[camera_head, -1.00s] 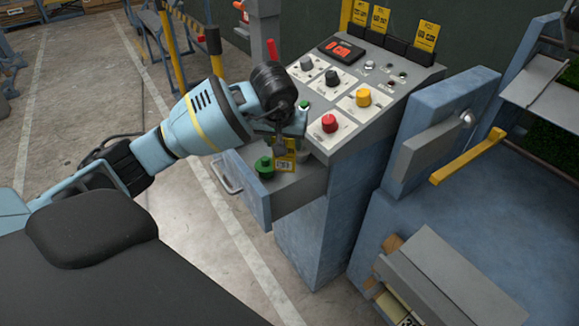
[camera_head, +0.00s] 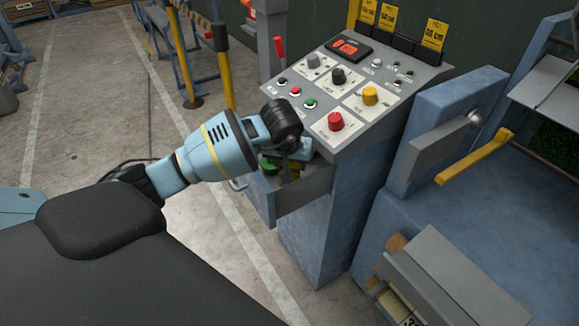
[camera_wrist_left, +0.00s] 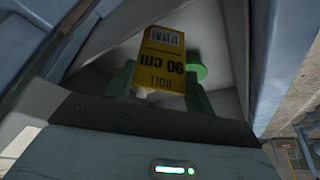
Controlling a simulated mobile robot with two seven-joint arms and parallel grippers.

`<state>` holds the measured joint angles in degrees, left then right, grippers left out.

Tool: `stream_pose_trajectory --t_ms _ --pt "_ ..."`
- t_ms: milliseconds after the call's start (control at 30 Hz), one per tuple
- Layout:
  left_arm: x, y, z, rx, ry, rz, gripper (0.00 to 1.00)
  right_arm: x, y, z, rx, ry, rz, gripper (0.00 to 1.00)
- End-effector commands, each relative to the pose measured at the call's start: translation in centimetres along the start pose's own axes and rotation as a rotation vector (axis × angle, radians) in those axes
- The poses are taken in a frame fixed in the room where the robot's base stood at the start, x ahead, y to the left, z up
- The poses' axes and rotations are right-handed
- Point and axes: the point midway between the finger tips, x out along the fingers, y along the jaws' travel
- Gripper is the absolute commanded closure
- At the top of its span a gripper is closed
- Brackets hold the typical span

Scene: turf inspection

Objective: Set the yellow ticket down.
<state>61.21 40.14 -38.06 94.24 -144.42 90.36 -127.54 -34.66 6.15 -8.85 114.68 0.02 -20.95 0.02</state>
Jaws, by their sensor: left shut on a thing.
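The yellow ticket (camera_wrist_left: 163,62), printed "ROLL 90 cm" with a barcode, is between the green fingers of my left gripper (camera_wrist_left: 158,90) in the left wrist view. That gripper is shut on it, inside the pulled-out drawer (camera_head: 308,190) of the console. In the head view the left gripper (camera_head: 287,170) reaches down into the drawer and hides nearly all of the ticket. I cannot tell whether the ticket touches the drawer floor. My right gripper is out of view.
The console panel (camera_head: 352,88) with red (camera_head: 336,121) and yellow (camera_head: 370,96) knobs rises right behind the drawer. Several yellow tickets (camera_head: 388,18) stand in holders along its top. A blue machine with a yellow handle (camera_head: 475,158) is at the right.

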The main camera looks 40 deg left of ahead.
Motion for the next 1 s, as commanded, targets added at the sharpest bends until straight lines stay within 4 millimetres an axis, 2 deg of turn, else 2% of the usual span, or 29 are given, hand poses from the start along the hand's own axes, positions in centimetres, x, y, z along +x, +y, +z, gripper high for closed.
stream_pose_trajectory --t_ms 133,533,567,700,1000 --pt "1.7 0.0 0.8 0.001 -0.003 0.001 0.68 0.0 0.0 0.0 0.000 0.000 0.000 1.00" --pt "2.2 0.0 0.9 0.001 0.000 0.000 0.68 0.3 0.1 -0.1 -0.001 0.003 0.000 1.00" --pt "2.2 0.0 0.9 0.001 0.000 0.000 0.45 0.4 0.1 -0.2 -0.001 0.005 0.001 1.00" --pt "2.1 0.0 0.8 0.001 0.001 0.000 0.27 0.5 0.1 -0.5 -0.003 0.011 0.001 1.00" --pt "2.0 0.0 0.8 0.001 0.000 0.001 0.25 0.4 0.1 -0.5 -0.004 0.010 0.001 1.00"
